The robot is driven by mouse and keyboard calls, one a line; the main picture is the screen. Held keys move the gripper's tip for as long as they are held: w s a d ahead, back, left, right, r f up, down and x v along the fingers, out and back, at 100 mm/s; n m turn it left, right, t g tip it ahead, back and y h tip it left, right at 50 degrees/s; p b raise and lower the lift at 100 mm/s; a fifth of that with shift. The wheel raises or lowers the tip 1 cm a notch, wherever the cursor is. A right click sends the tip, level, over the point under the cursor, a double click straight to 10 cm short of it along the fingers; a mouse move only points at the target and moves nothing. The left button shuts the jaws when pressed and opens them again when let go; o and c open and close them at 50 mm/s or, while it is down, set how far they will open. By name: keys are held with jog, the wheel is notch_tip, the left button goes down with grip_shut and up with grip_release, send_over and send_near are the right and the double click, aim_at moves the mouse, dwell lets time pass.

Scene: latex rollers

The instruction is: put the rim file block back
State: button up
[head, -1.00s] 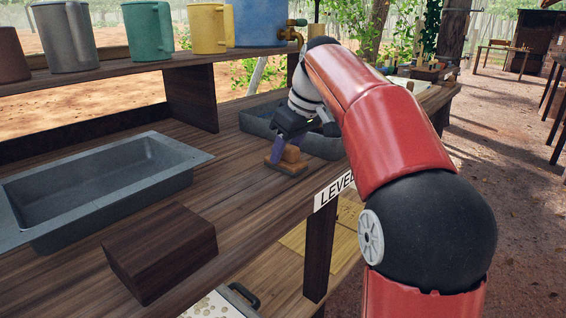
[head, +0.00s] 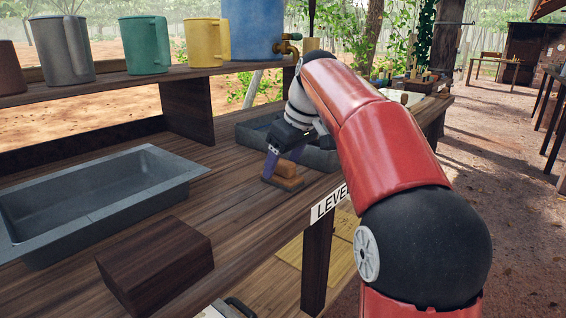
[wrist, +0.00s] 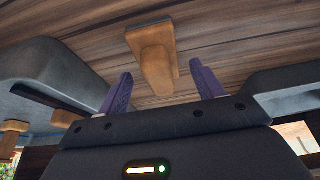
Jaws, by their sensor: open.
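The rim file block, a brown wooden block with a raised grip (head: 289,173), sits on the plank bench near its front edge, in front of the far grey tray. The wrist view shows it too (wrist: 152,52), lying on the wood between and beyond my fingertips. My gripper (head: 270,165) points down at the block with its purple fingers. In the wrist view my gripper (wrist: 161,70) is open, with a finger on either side of the block and nothing held. I cannot tell whether a finger touches it.
A grey tray (head: 190,168) is at left, a second grey tray (head: 318,158) behind my gripper. A dark wooden block (head: 155,265) is at front left. Mugs (head: 143,45) and a blue container (head: 250,30) stand on the raised shelf. Bare bench lies between the trays.

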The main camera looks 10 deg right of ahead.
jog(key=p+v, duration=0.3)
jog(key=v, duration=0.9)
jog(key=s+a+f+m+t+h, duration=0.1)
jog(key=s+f+m, duration=0.6)
jog(key=s+f, duration=1.7)
jog(key=shift+s+a+f+t+h, duration=0.4)
jog(key=shift+a+f+h, duration=0.2)
jog(key=shift+a+h, duration=0.35)
